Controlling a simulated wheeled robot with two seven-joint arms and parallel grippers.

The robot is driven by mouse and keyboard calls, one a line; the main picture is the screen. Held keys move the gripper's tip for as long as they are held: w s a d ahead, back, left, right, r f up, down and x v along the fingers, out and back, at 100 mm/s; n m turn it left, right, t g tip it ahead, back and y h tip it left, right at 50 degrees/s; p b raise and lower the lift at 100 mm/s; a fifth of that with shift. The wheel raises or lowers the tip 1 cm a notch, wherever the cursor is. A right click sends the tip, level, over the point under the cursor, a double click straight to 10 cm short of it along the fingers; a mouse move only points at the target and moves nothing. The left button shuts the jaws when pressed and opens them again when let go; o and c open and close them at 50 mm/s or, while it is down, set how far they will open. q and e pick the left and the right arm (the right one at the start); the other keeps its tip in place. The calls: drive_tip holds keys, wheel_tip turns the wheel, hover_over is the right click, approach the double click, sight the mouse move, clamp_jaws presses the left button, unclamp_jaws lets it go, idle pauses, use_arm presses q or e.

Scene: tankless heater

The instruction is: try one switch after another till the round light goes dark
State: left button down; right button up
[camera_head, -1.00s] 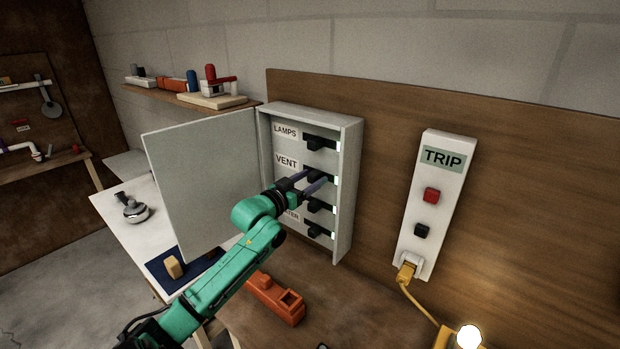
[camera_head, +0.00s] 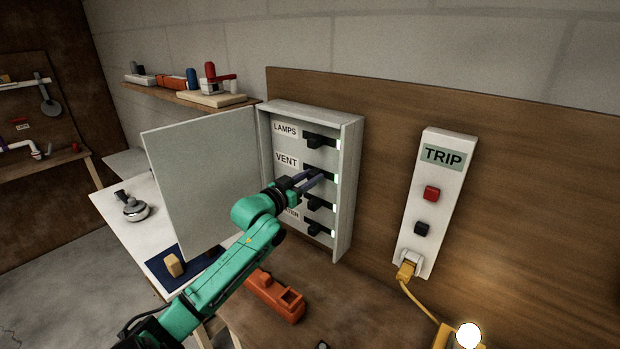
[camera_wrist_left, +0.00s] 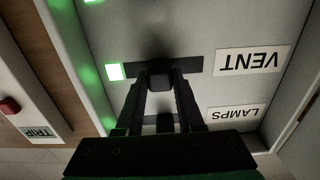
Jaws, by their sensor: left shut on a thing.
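The round light (camera_head: 468,336) glows bright at the lower right of the head view. The open switch box (camera_head: 350,150) holds several black switches in a column, each with a lit green lamp beside it. My left gripper (camera_head: 318,177) is shut on the vent switch, the second from the top. In the left wrist view the fingertips (camera_wrist_left: 160,82) close around the black knob of the vent switch (camera_wrist_left: 160,70), and its green lamp (camera_wrist_left: 114,71) is lit. My arm hides the third label and part of the lowest. My right gripper is not in view.
The box door (camera_head: 200,180) stands open to the left, behind my arm. A white TRIP panel (camera_head: 428,205) with a red and a black button is at right, with a yellow plug (camera_head: 406,270) below. An orange object (camera_head: 273,296) lies on the bench under the box.

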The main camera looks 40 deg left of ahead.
sight(307, 167)
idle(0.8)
use_arm(q)
drive_tip(key=shift+a+f+b, duration=0.15)
drive_tip(key=shift+a+b, duration=0.25)
drive_tip(key=a+b, duration=0.1)
drive_tip(key=a, duration=0.2)
drive_tip(key=shift+s+a, duration=0.1)
drive_tip(key=shift+a, duration=0.15)
drive_tip(key=shift+r, duration=0.25)
drive_tip(key=c, duration=0.8)
unclamp_jaws()
drive_tip(key=shift+c, duration=0.2)
drive_tip(key=o, duration=0.3)
drive_tip(key=shift+a+f, duration=0.1)
drive_tip(key=shift+a, duration=0.1)
drive_tip(key=shift+s+d, duration=0.1)
